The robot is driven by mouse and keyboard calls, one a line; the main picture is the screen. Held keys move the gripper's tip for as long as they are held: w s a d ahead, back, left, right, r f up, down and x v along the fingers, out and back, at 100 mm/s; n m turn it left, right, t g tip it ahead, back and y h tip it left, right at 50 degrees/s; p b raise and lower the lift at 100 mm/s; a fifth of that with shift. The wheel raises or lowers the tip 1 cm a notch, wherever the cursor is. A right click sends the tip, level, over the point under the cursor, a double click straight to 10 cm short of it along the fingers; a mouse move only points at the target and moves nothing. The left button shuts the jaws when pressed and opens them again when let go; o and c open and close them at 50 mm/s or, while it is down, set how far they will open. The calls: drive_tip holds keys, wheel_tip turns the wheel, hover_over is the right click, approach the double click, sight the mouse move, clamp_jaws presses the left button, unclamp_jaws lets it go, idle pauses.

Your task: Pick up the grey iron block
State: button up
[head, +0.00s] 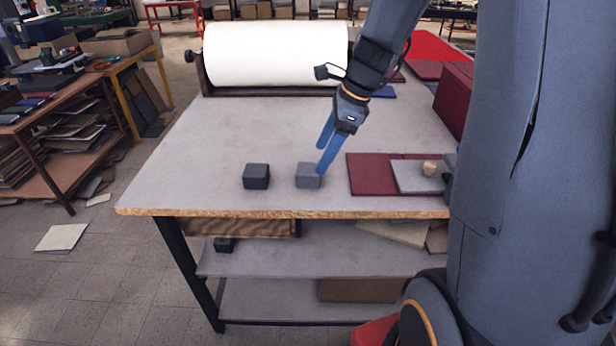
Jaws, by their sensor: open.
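The grey iron block (307,178) sits on the grey tabletop near its front edge. A darker, near-black block (256,177) of similar size sits to its left, with a gap between them. My gripper (321,160) points down from the upper right with its two blue fingers apart. One fingertip overlaps the right part of the grey block in the picture; the other ends higher, behind it. I cannot tell whether either finger touches the block. No object shows between the fingers.
A dark red cover (370,175) and a grey board (418,176) with a small tan piece (430,168) lie right of the blocks. A large white roll (275,52) stands at the table's back. The tabletop (190,150) is clear on the left.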

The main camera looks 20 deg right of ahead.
sight(309, 168)
drive_tip(key=shift+w+a+f+m, duration=0.15)
drive_tip(key=shift+w+f+m, duration=0.15)
drive_tip(key=shift+f+m, duration=0.15)
drive_tip(key=x, duration=0.2)
drive_tip(key=p+x, duration=0.1)
drive_tip(key=x, duration=0.3)
drive_tip(key=shift+w+a+f+p, duration=0.15)
drive_tip(key=shift+a+p, duration=0.15)
drive_tip(key=shift+a, duration=0.2)
clamp_jaws()
